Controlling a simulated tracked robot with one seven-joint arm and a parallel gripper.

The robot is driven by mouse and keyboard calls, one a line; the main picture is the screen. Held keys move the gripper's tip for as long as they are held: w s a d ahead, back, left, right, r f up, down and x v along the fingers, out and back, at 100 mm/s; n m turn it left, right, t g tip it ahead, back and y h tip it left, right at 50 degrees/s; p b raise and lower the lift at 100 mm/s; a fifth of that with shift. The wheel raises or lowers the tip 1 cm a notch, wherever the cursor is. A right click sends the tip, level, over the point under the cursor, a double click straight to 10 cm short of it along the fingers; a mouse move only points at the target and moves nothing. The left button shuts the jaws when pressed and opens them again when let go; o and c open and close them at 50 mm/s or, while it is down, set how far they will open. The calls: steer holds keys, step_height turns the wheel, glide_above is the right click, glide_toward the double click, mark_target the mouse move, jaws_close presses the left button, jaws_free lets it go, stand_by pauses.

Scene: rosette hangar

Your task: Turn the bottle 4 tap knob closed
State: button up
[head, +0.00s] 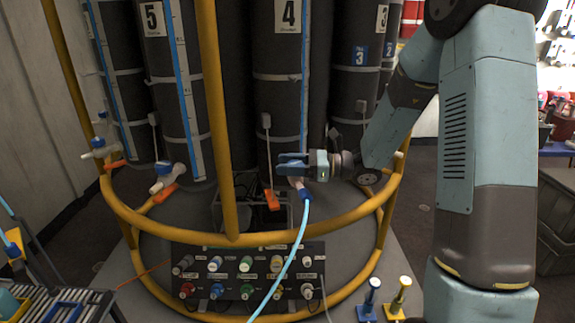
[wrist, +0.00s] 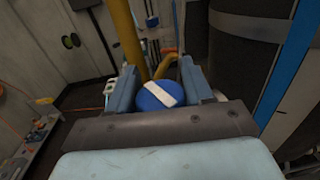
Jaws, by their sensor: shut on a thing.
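Bottle 4 (head: 282,95) is a tall dark cylinder with a white "4" label, at the centre of the head view behind the yellow frame. My gripper (head: 292,164) is at the bottle's lower end, pointing left. In the wrist view the blue tap knob (wrist: 160,95) with a white bar across its top sits between the two blue fingers of my gripper (wrist: 160,90), which is shut on it. In the head view the knob is hidden by the fingers. A light blue hose (head: 293,250) hangs from a blue fitting just below.
A yellow tubular frame (head: 225,150) rings the bottles, with an upright left of my gripper. Bottle 5 (head: 170,90) stands left with its own blue-knobbed tap (head: 164,170). A control panel (head: 245,278) with coloured knobs is below. Two small posts (head: 398,296) stand lower right.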

steer(key=shift+m+t, duration=0.3)
steer(key=shift+t, duration=0.2)
steer(key=shift+w+d+m+t+h, duration=0.1)
steer(key=shift+m+t+h, duration=0.15)
steer(key=shift+m+t, duration=0.3)
steer(key=shift+w+a+m+t+h, duration=0.1)
steer(key=shift+w+m+t+h, duration=0.15)
steer(key=shift+t, duration=0.55)
steer(key=shift+d+m+t+h, duration=0.1)
steer(key=shift+m+t+h, duration=0.1)
steer(key=shift+m+t, duration=0.4)
steer(key=o, duration=1)
steer(key=shift+c, duration=0.2)
steer(key=v, duration=1.4)
